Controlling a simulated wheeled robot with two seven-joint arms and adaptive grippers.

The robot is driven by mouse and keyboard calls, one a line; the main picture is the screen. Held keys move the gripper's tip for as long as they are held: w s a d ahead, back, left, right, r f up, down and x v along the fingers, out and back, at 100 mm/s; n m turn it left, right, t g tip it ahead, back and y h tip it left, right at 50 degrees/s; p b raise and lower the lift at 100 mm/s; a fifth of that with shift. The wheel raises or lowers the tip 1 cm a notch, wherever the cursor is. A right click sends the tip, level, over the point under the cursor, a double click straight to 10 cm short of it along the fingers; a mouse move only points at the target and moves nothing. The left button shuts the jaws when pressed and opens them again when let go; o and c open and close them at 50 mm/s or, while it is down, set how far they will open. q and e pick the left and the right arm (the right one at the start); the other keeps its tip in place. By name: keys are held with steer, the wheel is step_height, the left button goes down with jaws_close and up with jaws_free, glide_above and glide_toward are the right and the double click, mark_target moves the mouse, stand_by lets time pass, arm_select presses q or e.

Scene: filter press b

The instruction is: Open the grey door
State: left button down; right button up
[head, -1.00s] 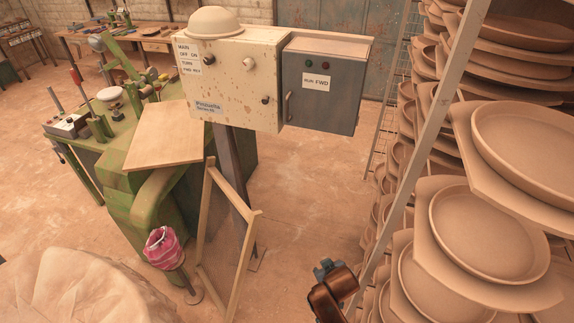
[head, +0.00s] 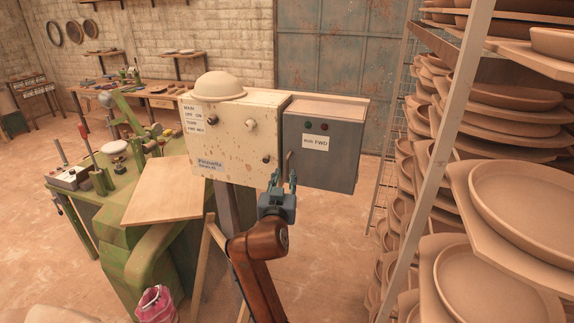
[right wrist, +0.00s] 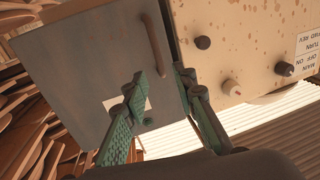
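The grey door (head: 325,155) is the front of a grey electrical box, closed, with a "RUN FWD" label and two small buttons or lamps near its top. Its bar handle (right wrist: 154,45) runs along the edge beside the cream control box. My right gripper (head: 284,178) is in front of the handle's lower end, partly hiding it in the head view. In the right wrist view its green fingers (right wrist: 159,84) are apart, one on each side of the handle's line near its end. I cannot tell whether they touch it. My left gripper is not in view.
The cream control box (head: 225,140) with knobs adjoins the door on its handle side. A rack of clay plates (head: 515,200) stands close on the right. A green machine (head: 150,235) with a wooden board is on the left. Open floor lies below the boxes.

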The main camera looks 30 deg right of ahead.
mark_target(287, 165)
steer(key=p+x, duration=0.1)
steer(key=x, duration=0.6)
steer(key=shift+w+d, duration=0.25)
steer(key=shift+w, duration=0.05)
jaws_close()
stand_by(0.4)
